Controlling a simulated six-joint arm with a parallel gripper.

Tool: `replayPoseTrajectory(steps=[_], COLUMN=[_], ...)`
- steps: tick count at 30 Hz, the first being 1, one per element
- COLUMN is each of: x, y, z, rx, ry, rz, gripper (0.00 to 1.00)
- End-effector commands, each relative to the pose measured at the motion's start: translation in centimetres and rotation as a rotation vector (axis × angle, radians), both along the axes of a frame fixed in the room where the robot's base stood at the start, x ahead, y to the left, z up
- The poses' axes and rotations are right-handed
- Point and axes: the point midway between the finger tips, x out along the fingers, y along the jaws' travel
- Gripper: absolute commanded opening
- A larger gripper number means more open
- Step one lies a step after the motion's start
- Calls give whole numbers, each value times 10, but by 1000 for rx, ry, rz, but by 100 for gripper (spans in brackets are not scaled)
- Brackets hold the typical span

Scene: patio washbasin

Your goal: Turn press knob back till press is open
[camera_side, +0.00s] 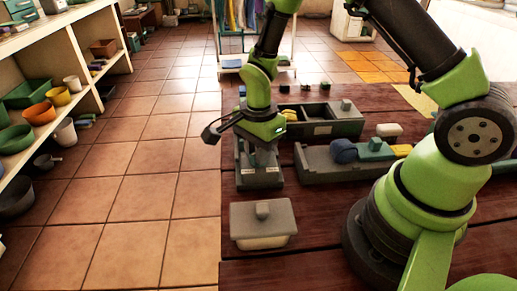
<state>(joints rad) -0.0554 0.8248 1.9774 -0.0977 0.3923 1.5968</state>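A grey box-like unit (259,183) with two small light labels on its front top sits near the left edge of the wooden table; it looks like the press. My gripper (263,156) points down at the top of this unit, over its middle. The gripper's fingers are small and dark here, and I cannot tell whether they are closed on anything. A knob on this unit is not clearly visible; the gripper covers that spot.
A cream box with grey knobbed lid (262,217) stands in front. A long grey tray (325,174) with blue, teal and yellow things lies to the right. A grey compartment box (320,130) stands behind. Shelves (68,70) with bowls stand left, across tiled floor.

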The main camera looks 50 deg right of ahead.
Motion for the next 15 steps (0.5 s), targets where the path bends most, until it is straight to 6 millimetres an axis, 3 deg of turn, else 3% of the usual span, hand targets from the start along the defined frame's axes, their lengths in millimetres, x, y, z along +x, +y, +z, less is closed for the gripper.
replayPoseTrajectory(steps=[8,15], x=[0,0], y=[0,0], z=[0,0], rx=[0,-1], ry=[-1,0], rz=[39,177], gripper=[0,0])
